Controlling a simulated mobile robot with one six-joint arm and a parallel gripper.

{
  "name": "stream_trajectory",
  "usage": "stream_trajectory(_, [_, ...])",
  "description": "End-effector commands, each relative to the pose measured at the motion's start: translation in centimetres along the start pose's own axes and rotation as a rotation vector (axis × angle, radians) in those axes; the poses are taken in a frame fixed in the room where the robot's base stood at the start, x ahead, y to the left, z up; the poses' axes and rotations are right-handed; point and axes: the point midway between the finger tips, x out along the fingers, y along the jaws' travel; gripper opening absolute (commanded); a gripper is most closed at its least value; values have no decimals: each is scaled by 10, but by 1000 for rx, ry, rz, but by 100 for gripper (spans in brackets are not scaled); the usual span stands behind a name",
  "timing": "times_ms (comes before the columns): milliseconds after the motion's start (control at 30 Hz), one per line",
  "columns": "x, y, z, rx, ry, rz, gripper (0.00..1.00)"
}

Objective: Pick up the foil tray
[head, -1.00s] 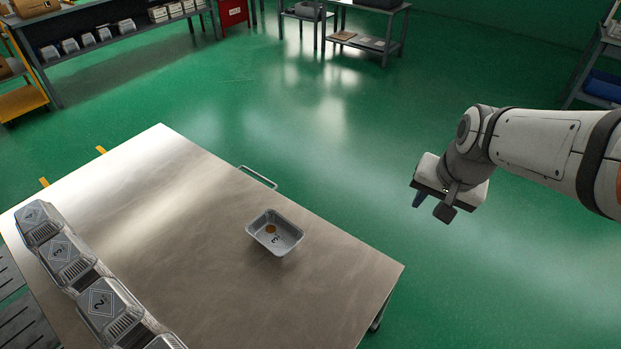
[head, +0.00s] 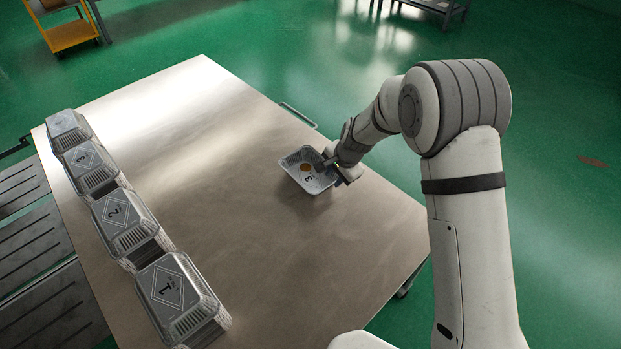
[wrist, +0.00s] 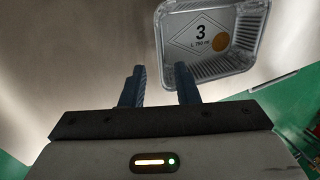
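The foil tray (head: 296,160) is an open, silver, rectangular tray with ribbed walls, marked 3 with an orange-brown round spot inside. In the wrist view the tray (wrist: 262,35) is at the upper right. My gripper (head: 331,164) is at the tray's right side in the head view, close to its rim. In the wrist view my gripper (wrist: 158,70) is open, its two dark fingers apart with nothing clearly between them. The right finger overlaps the tray's near-left corner in the picture; I cannot tell if they touch.
The metal table (head: 230,215) is mostly bare around the tray. A table handle (head: 298,115) is beyond the tray. Grey slatted surfaces (head: 40,270) lie further left. A yellow cart (head: 72,36) stands at the back.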

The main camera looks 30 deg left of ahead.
Motion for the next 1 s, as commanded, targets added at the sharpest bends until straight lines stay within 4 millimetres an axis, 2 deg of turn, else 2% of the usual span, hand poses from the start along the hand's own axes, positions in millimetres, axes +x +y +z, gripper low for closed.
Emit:
stream_trajectory(400, [56,-3,0,-2,-1,2,28])
stream_trajectory(500, [65,-3,0,-2,1,1,28])
stream_trajectory(1000, [68,-3,0,-3,1,1,28])
